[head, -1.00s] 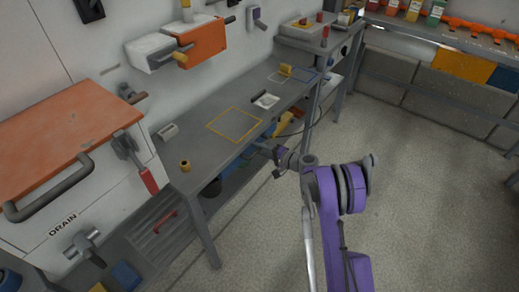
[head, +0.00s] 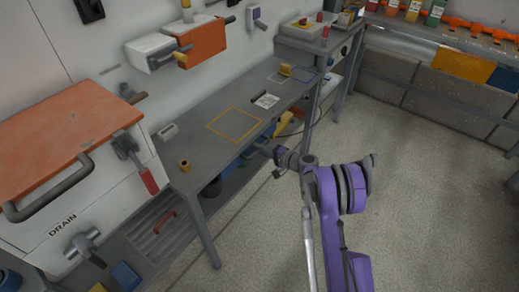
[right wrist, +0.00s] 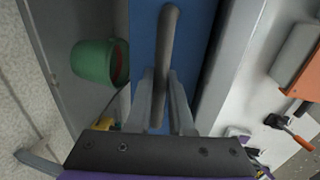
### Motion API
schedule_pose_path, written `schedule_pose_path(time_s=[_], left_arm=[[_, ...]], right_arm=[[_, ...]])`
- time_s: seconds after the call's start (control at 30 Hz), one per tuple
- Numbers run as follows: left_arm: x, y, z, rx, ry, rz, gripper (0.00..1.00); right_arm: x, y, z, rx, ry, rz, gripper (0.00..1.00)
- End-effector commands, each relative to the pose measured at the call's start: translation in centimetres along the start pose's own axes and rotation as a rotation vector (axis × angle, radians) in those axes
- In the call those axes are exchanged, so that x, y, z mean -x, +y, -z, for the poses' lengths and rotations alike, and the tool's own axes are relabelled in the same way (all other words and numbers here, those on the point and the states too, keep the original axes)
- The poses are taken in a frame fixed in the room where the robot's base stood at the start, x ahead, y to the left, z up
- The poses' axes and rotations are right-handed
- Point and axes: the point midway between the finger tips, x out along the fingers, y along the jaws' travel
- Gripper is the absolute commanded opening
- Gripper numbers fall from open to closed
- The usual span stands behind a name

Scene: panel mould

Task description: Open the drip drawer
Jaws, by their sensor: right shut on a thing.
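In the right wrist view a blue panel (right wrist: 198,45), seemingly the drip drawer's front, has a long dark grey bar handle (right wrist: 168,50) on it. My right gripper (right wrist: 165,98) is shut on this handle, one finger on each side. In the head view blue surfaces (head: 229,173) show in the shadow under the grey workbench. My right gripper (head: 266,149) is at the bench's front edge there, small and dark, and the handle is hidden. My left gripper is in neither view.
The workbench top (head: 200,150) is above and left of my right gripper. A green bucket (right wrist: 95,62) stands beside the blue panel. A bench leg (head: 205,235) stands at the near corner. The floor (head: 430,190) to the right is open.

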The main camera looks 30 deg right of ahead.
Motion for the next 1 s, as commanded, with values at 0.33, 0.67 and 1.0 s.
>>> schedule_pose_path(time_s=[0.33, 0.67, 1.0], left_arm=[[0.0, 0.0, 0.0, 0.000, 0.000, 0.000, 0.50], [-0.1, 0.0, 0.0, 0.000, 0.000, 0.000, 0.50], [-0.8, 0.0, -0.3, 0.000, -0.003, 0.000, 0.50]], right_arm=[[0.0, 0.0, 0.0, 0.000, 0.000, 0.000, 0.00], [0.5, 0.1, 0.0, 0.000, 0.001, 0.000, 0.00], [7.1, 1.6, 0.1, 0.000, 0.004, -0.001, 0.00]])
